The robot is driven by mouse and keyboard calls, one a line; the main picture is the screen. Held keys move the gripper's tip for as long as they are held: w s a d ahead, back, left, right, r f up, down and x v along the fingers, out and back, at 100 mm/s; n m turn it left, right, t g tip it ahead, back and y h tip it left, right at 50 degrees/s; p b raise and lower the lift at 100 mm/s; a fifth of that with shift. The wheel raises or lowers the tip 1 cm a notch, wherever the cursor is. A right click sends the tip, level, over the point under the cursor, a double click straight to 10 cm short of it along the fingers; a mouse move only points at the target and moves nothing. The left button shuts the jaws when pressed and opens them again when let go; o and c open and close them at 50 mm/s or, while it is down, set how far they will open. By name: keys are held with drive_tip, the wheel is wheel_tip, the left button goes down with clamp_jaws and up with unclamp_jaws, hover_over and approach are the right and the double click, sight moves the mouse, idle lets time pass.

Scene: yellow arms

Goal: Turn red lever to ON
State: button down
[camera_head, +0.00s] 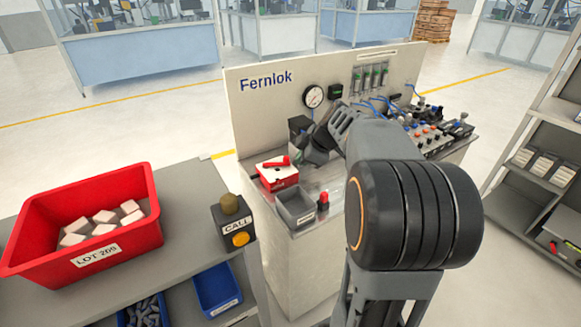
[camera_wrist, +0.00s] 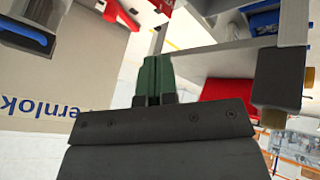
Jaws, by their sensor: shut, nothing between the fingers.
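A red bar (camera_head: 276,161), which looks like the red lever, lies on top of a red and white box (camera_head: 278,178) on the Fernlok bench. ON or OFF markings are too small to read. In the wrist view a red bar (camera_wrist: 122,15) shows at the top, just beyond my fingertips, apparently the same one. My gripper (camera_wrist: 152,80) has green fingers pressed together with nothing between them. In the head view my gripper (camera_head: 302,157) is just right of the box and lever. I cannot tell whether it touches them.
A grey tray (camera_head: 295,207) and a small red-topped piece (camera_head: 323,199) stand in front of the box. A gauge (camera_head: 313,96) is on the back panel (camera_head: 265,110). The red LOT bin (camera_head: 82,254) and CALL box (camera_head: 234,219) sit on the left table.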

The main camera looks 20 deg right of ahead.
drive_tip(key=shift+n+t, duration=0.3)
drive_tip(key=shift+n, duration=0.5)
drive_tip(key=w+f, duration=0.3)
drive_tip(key=w+f+p, duration=0.1)
drive_tip(key=w+f, duration=0.1)
drive_tip(key=w, duration=0.1)
drive_tip(key=w+f+p, duration=0.1)
drive_tip(key=w+f, duration=0.2)
drive_tip(key=shift+w+d+f, duration=0.3)
drive_tip(key=shift+d, duration=0.1)
drive_tip(key=shift+w+d+f+p, duration=0.15)
drive_tip(key=shift+w+p, duration=0.2)
drive_tip(key=shift+w, duration=0.35)
